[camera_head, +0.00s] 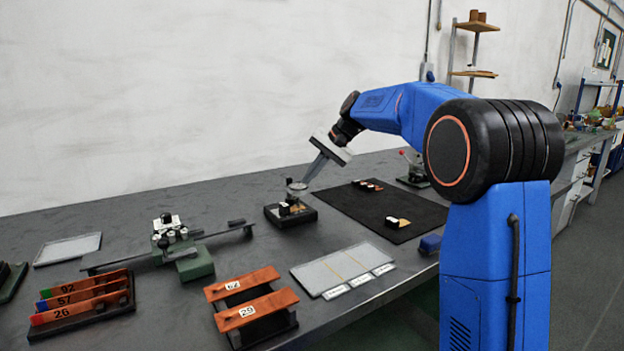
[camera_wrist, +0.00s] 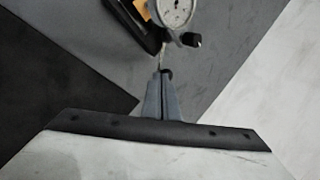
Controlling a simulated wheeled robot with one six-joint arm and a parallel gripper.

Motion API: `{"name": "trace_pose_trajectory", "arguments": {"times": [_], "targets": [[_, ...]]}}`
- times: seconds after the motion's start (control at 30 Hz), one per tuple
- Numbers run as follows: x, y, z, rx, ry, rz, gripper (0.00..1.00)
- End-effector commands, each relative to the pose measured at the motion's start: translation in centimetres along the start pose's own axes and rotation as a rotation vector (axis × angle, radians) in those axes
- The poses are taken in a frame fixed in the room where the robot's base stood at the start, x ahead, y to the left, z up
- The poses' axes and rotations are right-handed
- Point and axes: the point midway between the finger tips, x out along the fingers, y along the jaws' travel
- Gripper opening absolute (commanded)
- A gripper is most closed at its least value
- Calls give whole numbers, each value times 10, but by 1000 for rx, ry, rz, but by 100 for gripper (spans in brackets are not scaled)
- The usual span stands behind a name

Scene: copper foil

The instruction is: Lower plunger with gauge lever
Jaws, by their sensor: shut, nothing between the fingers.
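The dial gauge (camera_head: 296,187) stands on a dark base (camera_head: 297,214) on the workbench, left of the black mat. A black-and-white block with a copper-coloured piece (camera_head: 289,208) sits on that base. In the wrist view the white dial face (camera_wrist: 174,12) is at the top, with a dark lever knob (camera_wrist: 191,40) at its lower right. My gripper (camera_head: 306,181) reaches down from the upper right, its tips close to the gauge. In the wrist view my gripper (camera_wrist: 165,76) is shut and empty, just below the dial. I cannot tell whether it touches the lever.
A black mat (camera_head: 378,212) with small blocks lies right of the gauge. A small press with a red knob (camera_head: 412,170) stands behind it. A green fixture (camera_head: 180,246), numbered orange bars (camera_head: 245,284) and a labelled grey tray (camera_head: 340,269) occupy the front and left.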

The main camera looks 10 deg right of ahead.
Motion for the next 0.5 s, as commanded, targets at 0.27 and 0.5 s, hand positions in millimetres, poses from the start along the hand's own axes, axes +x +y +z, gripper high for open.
{"name": "trace_pose_trajectory", "arguments": {"times": [0.27,0.5], "targets": [[3,-5,-3,2,3,0,0],[4,-6,-4,3,3,0,0]]}}
